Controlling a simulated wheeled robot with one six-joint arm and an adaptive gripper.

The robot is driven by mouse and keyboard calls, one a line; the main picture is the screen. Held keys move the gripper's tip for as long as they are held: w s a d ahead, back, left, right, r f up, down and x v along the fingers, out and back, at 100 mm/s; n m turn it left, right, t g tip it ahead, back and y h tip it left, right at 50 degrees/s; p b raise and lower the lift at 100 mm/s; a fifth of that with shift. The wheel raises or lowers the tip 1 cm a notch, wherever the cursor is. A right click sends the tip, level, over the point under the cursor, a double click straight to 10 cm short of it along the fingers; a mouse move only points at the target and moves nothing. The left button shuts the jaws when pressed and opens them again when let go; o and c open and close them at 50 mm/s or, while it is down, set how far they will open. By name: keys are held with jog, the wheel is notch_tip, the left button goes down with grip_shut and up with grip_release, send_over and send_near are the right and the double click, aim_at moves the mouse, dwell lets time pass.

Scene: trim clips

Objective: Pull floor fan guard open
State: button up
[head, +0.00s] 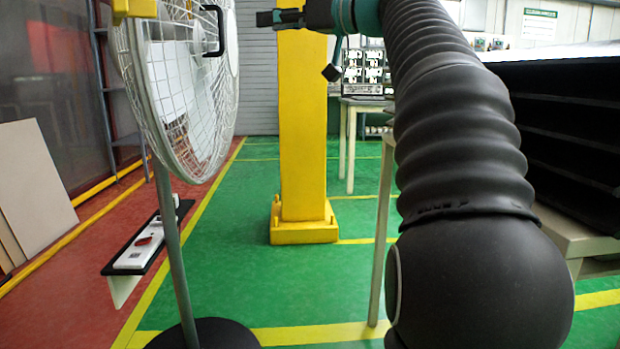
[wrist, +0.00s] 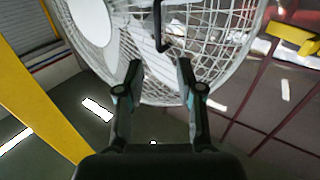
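The floor fan stands at the left of the head view on a grey pole (head: 171,240). Its white wire guard (head: 205,105) faces right, towards my gripper, and also shows in the wrist view (wrist: 225,45). I cannot tell whether there is a gap at the guard's rim. A black handle (head: 220,32) sits on the guard's front. My gripper (head: 266,18) is right of the handle, apart from it. In the wrist view my gripper (wrist: 159,66) is open and empty, with the handle (wrist: 158,28) ahead, roughly in line between the fingertips.
A yellow column (head: 302,130) stands behind my gripper. A dark shelf with a white-and-red item (head: 140,248) is behind the fan pole. Pale boards (head: 35,190) lean at the far left. Black racks (head: 575,130) stand at right. The green floor between fan and column is clear.

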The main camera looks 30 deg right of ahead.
jog(key=w+d+f+m+g+h, duration=0.1)
jog(key=d+f+m+h, duration=0.25)
jog(key=f, duration=0.35)
jog(key=w+d+f+m+h, duration=0.2)
jog(key=d+f+m, duration=0.1)
jog(key=f+m, duration=0.3)
jog(key=s+f+m+g+h, duration=0.1)
jog(key=s+f+g, duration=0.1)
jog(key=f, duration=0.6)
jog(key=s+a+f+m+g+h, duration=0.1)
jog(key=s+f, duration=0.3)
jog(key=f, duration=0.5)
jog(key=shift+a+f+g+h+p, duration=0.2)
jog(key=shift+a+g+h+p, duration=0.15)
jog(key=shift+g, duration=0.35)
jog(key=shift+d, duration=0.1)
